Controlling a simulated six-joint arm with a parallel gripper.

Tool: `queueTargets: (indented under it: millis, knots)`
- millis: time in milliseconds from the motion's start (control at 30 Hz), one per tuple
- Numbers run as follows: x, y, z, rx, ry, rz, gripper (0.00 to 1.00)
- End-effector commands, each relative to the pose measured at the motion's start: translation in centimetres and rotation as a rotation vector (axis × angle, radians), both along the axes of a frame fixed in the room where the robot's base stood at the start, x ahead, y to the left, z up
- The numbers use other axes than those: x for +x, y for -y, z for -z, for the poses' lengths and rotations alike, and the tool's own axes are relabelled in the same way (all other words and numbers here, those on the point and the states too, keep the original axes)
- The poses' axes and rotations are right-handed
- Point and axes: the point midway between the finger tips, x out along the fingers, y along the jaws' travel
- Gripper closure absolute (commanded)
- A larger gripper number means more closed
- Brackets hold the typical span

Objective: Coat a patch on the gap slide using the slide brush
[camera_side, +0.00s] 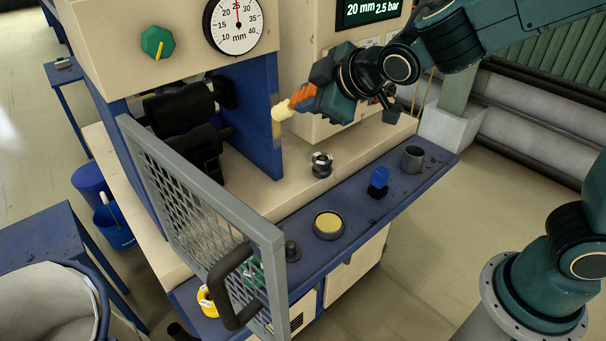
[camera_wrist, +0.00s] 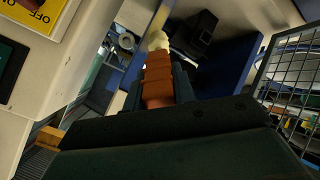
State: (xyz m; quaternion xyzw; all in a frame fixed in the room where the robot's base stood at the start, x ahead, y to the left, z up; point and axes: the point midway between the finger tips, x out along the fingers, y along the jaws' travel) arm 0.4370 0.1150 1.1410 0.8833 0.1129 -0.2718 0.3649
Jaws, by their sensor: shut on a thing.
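The slide brush (camera_side: 301,96) has an orange handle and pale cream bristles. My gripper (camera_side: 311,98) is shut on its handle, and the bristles point left and down. In the wrist view the brush (camera_wrist: 158,75) stands out between the fingers (camera_wrist: 160,92). The gap slide appears to be the upright blue plate (camera_side: 258,105) of the machine, with a tan patch on its front edge. The bristle tip is right at this patch in the side view; I cannot tell whether it touches. A round tin with yellow contents (camera_side: 328,225) sits on the blue ledge.
A mesh guard (camera_side: 190,205) with a black handle stands open at the left. The ledge (camera_side: 345,250) holds a blue block (camera_side: 378,180), a grey cup (camera_side: 412,159) and a dark knob (camera_side: 292,250). A metal fitting (camera_side: 321,164) stands on the cream deck. A dial gauge (camera_side: 236,24) is above.

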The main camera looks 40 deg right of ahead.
Motion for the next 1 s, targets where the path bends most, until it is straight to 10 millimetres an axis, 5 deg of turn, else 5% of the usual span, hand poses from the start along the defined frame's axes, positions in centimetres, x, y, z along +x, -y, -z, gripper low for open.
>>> queueTargets:
  millis: [500, 1000]
  knots:
    - [-3.6, 0.0, 0.0, 0.0, -0.002, -0.001, 0.97]
    - [-4.2, 0.0, 0.1, 0.0, -0.002, 0.001, 0.97]
